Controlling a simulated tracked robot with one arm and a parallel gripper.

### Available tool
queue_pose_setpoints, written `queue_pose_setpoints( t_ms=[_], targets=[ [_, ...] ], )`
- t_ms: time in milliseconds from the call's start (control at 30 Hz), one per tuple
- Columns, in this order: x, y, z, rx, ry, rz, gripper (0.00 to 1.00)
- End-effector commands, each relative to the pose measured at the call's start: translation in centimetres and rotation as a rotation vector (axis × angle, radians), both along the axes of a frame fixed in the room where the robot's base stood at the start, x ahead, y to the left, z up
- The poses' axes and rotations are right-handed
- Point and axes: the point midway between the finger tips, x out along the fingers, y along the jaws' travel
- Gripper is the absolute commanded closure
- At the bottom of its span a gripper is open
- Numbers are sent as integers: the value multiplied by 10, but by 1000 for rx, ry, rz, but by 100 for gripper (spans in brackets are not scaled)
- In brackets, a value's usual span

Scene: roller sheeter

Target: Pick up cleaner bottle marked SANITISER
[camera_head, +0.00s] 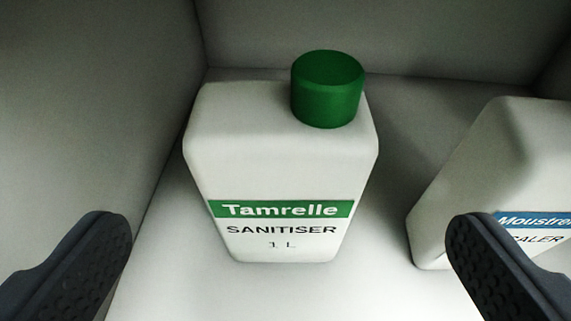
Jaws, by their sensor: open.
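The cleaner bottle marked SANITISER (280,165) is white with a green cap and a green "Tamrelle" label band, reading "SANITISER 1 L". It stands upright near the middle of the view, label facing me. My gripper (290,240) is open, with one dark finger at the lower left and the other at the lower right. The bottle appears between the two fingers and beyond them. Neither finger appears to touch it.
A second white bottle (500,165) with a blue "Moustre..." label stands to the right, partly behind my right finger and cut off by the frame. Pale walls (90,110) close in the left side and back (400,40). A strip of floor separates the bottles.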

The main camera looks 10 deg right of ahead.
Motion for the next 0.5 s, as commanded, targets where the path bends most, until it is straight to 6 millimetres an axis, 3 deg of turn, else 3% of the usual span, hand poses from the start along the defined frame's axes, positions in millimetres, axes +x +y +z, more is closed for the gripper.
queue_pose_setpoints(
  t_ms=[300, 500],
  targets=[
    [44, -2, -19, -1, -4, 8, 0],
    [62, -4, -25, -1, -4, 8, 0]
  ],
)
